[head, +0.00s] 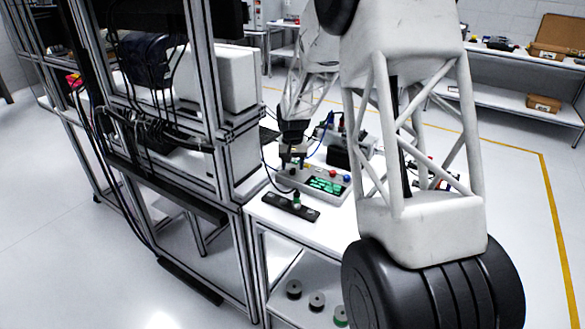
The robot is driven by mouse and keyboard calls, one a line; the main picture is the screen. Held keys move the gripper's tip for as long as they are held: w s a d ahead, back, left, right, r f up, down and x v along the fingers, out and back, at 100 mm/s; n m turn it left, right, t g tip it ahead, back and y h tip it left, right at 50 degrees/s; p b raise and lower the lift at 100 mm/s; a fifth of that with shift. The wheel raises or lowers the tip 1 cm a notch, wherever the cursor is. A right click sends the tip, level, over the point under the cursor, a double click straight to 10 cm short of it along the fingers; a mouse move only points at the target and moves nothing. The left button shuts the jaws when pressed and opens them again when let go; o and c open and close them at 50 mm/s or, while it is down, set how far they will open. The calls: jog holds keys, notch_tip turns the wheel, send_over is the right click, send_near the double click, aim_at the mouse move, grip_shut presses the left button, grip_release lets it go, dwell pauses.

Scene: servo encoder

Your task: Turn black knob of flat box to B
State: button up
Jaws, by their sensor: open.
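The flat box (313,191), light grey with a green lit panel (325,186) on top, lies on the white bench in the head view. A small red part and a small blue part show along its right side. My gripper (292,163) points down just above the box's left end, its jaws open. The black knob cannot be made out for certain; a small dark shape sits below the fingers at that end. The letter B and the knob's setting are too small to read. I cannot tell whether the fingers touch or straddle the knob.
A metal frame rack (232,165) rises close on the left. Several round parts lie on the lower shelf.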

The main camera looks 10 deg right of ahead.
jog(key=shift+f, duration=0.8)
jog(key=c, duration=0.9)
jog(key=shift+c, duration=0.2)
jog(key=shift+m, duration=0.5)
jog(key=m, duration=0.3)
jog(key=shift+m, duration=0.3)
jog(key=shift+r+m, duration=0.1)
jog(key=shift+m, duration=2.1)
